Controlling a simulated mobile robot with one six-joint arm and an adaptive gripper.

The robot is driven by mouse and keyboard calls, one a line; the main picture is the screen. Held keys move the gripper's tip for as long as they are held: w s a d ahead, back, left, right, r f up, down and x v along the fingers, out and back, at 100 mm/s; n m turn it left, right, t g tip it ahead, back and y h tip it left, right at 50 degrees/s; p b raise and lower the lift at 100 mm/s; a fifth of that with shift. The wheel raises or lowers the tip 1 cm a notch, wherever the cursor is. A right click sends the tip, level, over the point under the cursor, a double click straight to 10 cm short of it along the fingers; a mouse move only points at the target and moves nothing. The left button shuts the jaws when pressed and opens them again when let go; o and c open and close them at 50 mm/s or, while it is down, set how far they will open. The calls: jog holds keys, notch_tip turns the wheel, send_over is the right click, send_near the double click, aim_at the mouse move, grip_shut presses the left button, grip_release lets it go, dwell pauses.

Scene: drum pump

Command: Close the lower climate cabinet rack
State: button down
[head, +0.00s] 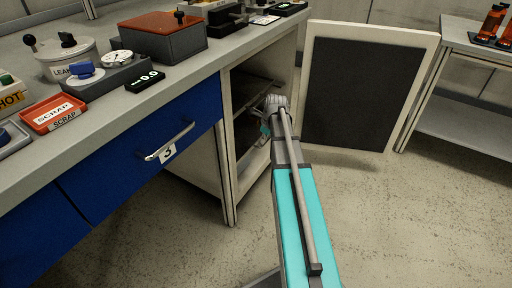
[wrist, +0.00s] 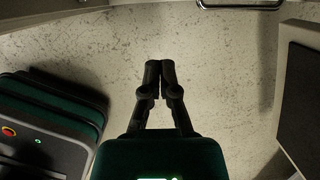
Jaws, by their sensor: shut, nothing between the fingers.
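The climate cabinet (head: 229,150) stands under the right end of the bench, with its door (head: 350,90) swung wide open. A rack (head: 257,86) shows as thin rails in the upper part of the opening. The lower rack cannot be made out clearly; my arm's end covers much of the opening. My gripper (wrist: 160,80) is shut and empty, with its fingertips together over bare floor in the wrist view. In the head view its fingers are hidden at the cabinet's mouth.
The open door also stands at the right of the wrist view (wrist: 305,100). A blue drawer (head: 150,150) with a protruding handle (head: 170,141) is left of the cabinet. A side table (head: 465,75) stands at the far right. The floor (head: 420,220) between is clear.

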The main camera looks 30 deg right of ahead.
jog(key=shift+f, duration=0.15)
jog(key=w+a+f+b, duration=0.3)
jog(key=w+f+b, duration=0.2)
jog(key=f+b, duration=0.4)
jog(key=shift+w+f, duration=0.2)
jog(key=shift+w, duration=0.1)
dwell(0.7)
jog(key=shift+w, duration=0.1)
